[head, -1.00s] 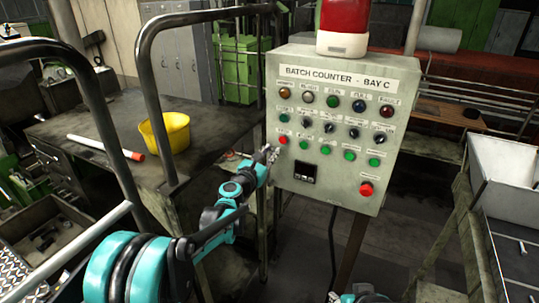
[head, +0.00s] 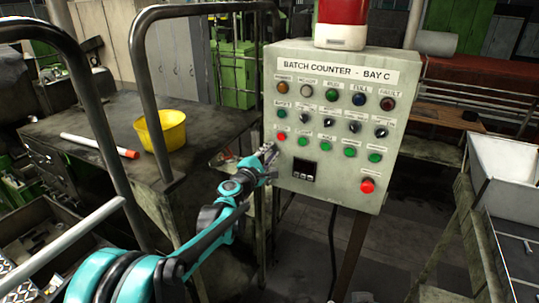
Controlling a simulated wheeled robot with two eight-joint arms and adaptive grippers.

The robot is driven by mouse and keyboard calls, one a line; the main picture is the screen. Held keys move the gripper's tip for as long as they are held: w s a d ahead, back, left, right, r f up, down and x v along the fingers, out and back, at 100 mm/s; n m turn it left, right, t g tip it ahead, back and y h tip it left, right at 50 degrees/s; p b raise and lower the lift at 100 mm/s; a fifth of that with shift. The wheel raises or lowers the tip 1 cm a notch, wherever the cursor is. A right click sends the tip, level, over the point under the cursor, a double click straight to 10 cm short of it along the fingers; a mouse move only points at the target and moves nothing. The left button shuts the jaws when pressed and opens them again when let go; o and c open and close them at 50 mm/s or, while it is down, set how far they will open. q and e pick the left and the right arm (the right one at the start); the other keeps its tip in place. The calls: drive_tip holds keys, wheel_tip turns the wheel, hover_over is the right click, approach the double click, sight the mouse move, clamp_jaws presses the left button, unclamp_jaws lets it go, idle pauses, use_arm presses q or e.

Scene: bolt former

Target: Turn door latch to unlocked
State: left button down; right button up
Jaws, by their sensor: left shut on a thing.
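The grey control box (head: 325,190) labelled "BATCH COUNTER - BAY C" stands upright on a post at the middle. My left gripper (head: 268,156) is at the box's left edge, level with the lower rows of buttons. It is shut on a small part there, which I take to be the door latch. The latch is hidden by the fingers, so I cannot tell which way it is turned. The front of the box looks closed. My right gripper is not in view.
A metal rail (head: 143,85) stands in front of the workbench (head: 85,130), left of the box. A yellow bucket (head: 160,132) and a white tube (head: 92,145) are on the bench. A red emergency button (head: 367,185) is at the box's lower right.

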use_arm(q)
drive_tip(key=m, duration=0.2)
drive_tip(key=m+b, duration=0.1)
drive_tip(key=m, duration=0.2)
drive_tip(key=shift+d+f+m, duration=0.15)
drive_tip(key=shift+f+m, duration=0.15)
drive_tip(key=shift+m, duration=0.1)
idle(0.4)
drive_tip(key=c, duration=1.4)
unclamp_jaws()
drive_tip(key=shift+o, duration=0.2)
drive_tip(key=shift+s, duration=0.1)
drive_tip(key=v, duration=1.2)
